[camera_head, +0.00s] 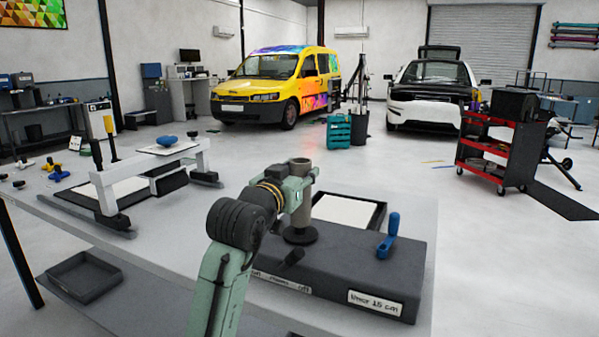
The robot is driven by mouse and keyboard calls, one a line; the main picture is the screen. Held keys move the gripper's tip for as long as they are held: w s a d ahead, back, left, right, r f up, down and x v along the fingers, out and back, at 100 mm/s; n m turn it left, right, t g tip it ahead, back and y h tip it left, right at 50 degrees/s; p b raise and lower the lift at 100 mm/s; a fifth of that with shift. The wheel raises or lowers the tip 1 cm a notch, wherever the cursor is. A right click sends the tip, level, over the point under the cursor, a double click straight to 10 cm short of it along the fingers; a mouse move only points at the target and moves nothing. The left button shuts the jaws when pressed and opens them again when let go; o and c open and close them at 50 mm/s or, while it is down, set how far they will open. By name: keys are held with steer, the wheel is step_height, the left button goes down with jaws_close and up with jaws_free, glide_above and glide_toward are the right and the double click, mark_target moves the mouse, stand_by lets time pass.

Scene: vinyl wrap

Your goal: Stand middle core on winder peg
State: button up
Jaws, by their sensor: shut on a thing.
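A grey-brown tubular core (299,213) stands upright above the dark grey winder block (345,262). Its open top shows above my gripper (301,187), which is shut around its upper part. The core's lower end meets a round black flange (300,236) on top of the block. I cannot tell whether the core rests on the flange or hangs just above it. The peg itself is hidden, so I cannot see whether it is inside the core.
A blue crank handle (388,236) rises at the block's right, above a white label (375,302). A dark tray with a white sheet (345,211) lies behind the core. A white-framed stand (150,175) is at left. An empty black tray (86,275) sits lower left.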

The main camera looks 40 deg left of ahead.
steer(key=shift+f+b, duration=0.65)
steer(key=shift+f, duration=0.35)
steer(key=o, duration=1.2)
steer(key=shift+o, duration=0.2)
steer(key=v, duration=1.2)
